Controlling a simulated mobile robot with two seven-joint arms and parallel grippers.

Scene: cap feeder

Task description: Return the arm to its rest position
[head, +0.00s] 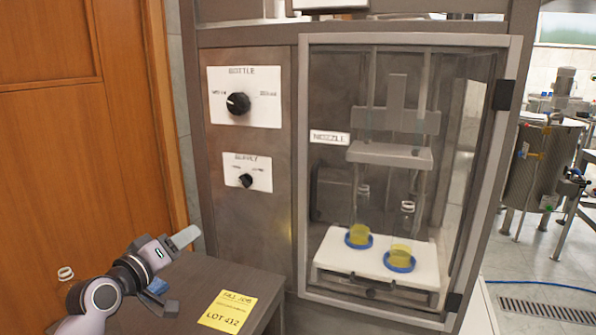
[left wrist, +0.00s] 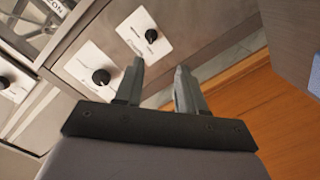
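My left arm comes in from the lower left in the head view. Its gripper (head: 187,238) is above the dark grey counter and points toward the machine's front. In the left wrist view the two fingers of the left gripper (left wrist: 158,78) stand apart with nothing between them, so it is open and empty. Beyond the fingers are a dial with a black knob (left wrist: 101,77) and a smaller dial (left wrist: 151,35), with no contact that I can make out. My right gripper is not in view.
The dark grey counter (head: 235,275) bears a yellow note (head: 228,311). The glass cabinet (head: 325,225) holds two bottles with yellow liquid on blue rings. A wooden door (head: 80,150) stands at left.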

